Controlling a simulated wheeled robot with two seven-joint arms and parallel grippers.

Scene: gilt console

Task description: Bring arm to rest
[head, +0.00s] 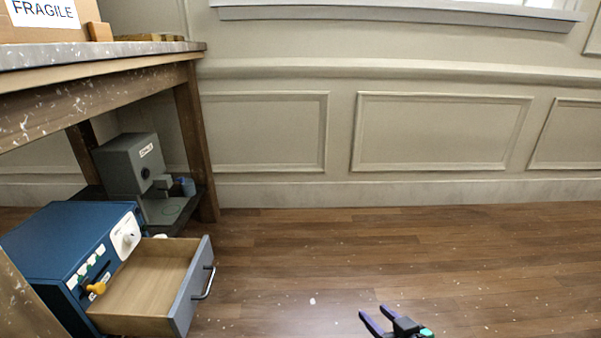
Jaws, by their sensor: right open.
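My right gripper (372,322) shows at the bottom edge of the head view, right of centre. Its two dark fingers are apart with nothing between them, over the wooden floor. Most of my right arm is out of the frame. My left gripper is not in the head view.
A blue cabinet (62,240) stands at lower left, its empty wooden drawer (150,278) pulled out toward the right. A workbench (100,88) stands above it, with a grey machine (130,165) on its lower shelf. The floor (420,250) in the middle and right is clear.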

